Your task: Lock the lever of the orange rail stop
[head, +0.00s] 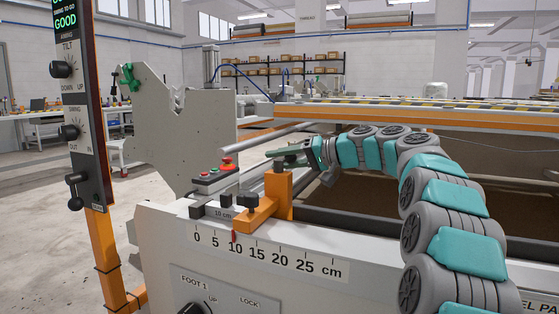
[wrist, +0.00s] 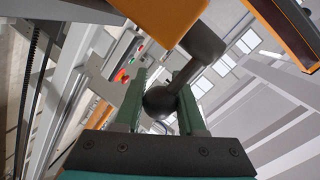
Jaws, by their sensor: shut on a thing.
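The orange rail stop (head: 279,197) stands on the front rail, with a red pointer (head: 234,237) near the 10 mark of the printed cm scale (head: 262,252). Its orange top also shows in the wrist view (wrist: 165,18). The dark lever (wrist: 188,70) runs from a round pivot beside the orange block to a ball knob (wrist: 159,101). My gripper (wrist: 160,96) is shut on the knob, one green finger on each side. In the head view, my gripper (head: 292,156) is at the top of the stop, and the lever is mostly hidden there.
A grey block marked 10 cm (head: 222,213) sits left of the stop's foot. Behind it is a small button box (head: 213,179) with a red button. A control post (head: 85,120) with knobs stands at left. A long rail (head: 410,118) runs behind my arm.

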